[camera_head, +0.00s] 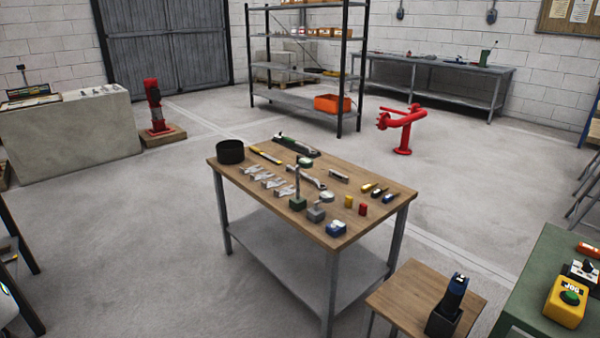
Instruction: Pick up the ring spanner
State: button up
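A wooden-topped table (235,180) stands in the middle of the head view with many small tools on it. A long silver tool (313,180) lies near its middle and may be the ring spanner, but it is too small to be sure. Several silver pieces (262,174) lie in a row to its left, and a short dark and silver tool (338,176) lies to its right. I cannot tell which of these is the ring spanner. My gripper is not in view.
A black round container (230,151), a dark level-like tool (297,146) and small coloured blocks (362,208) share the tabletop. A smaller wooden table (400,305) and a green bench (545,260) stand at the front right. Grey floor is clear left of the table.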

aim_at(288, 167)
jog(key=i+u, duration=0.15)
jog(key=i, duration=1)
jog(key=i+l+u, duration=0.1)
jog(key=i, duration=1)
